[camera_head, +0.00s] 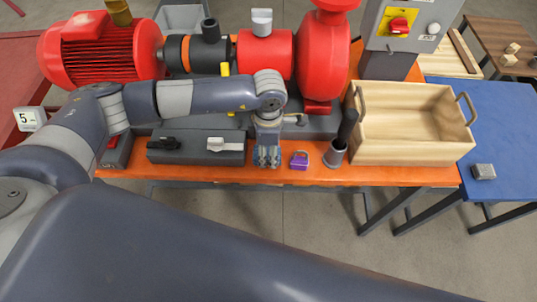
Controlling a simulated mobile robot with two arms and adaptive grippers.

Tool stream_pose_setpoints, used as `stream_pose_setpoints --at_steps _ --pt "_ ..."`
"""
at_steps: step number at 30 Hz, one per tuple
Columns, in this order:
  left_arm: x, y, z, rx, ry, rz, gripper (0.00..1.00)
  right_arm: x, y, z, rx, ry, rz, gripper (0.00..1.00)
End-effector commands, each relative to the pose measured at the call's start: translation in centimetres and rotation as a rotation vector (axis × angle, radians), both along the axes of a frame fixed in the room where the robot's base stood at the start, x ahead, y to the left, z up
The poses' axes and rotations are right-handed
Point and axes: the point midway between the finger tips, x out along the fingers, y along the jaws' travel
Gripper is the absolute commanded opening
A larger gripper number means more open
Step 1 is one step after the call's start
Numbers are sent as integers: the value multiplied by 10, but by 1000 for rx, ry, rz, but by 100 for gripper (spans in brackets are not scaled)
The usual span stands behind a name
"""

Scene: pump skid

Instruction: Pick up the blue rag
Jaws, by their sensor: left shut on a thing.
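My left gripper (267,157) points down over the front edge zone of the orange bench (390,177). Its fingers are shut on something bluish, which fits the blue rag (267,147). The fingers cover most of it, so its shape and whether it touches the bench cannot be told. No other blue rag shows on the bench. My right gripper is not in view.
A purple padlock (299,160) and a grey cup (335,153) holding a dark-handled tool stand right of the gripper. A wooden crate (414,152) is further right. A dark grey box (197,147) lies to the left. The red pump (324,55) stands behind.

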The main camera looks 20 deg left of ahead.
Motion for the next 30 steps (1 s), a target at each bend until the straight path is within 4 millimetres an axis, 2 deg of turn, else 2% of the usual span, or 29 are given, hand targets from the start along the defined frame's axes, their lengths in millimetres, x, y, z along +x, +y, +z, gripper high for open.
stream_pose_setpoints --at_steps 1,2,18,24,30 --pt "2 -1 7 -4 -8 -3 23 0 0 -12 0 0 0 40" --pt "-1 -2 11 -2 -6 -5 23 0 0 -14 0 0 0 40" --pt "-121 -43 21 -5 -2 -8 23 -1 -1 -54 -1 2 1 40" --pt "-145 -51 25 -2 -2 -3 23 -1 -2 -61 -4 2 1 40" --pt "-151 -53 27 -1 -1 -1 23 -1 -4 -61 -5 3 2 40"
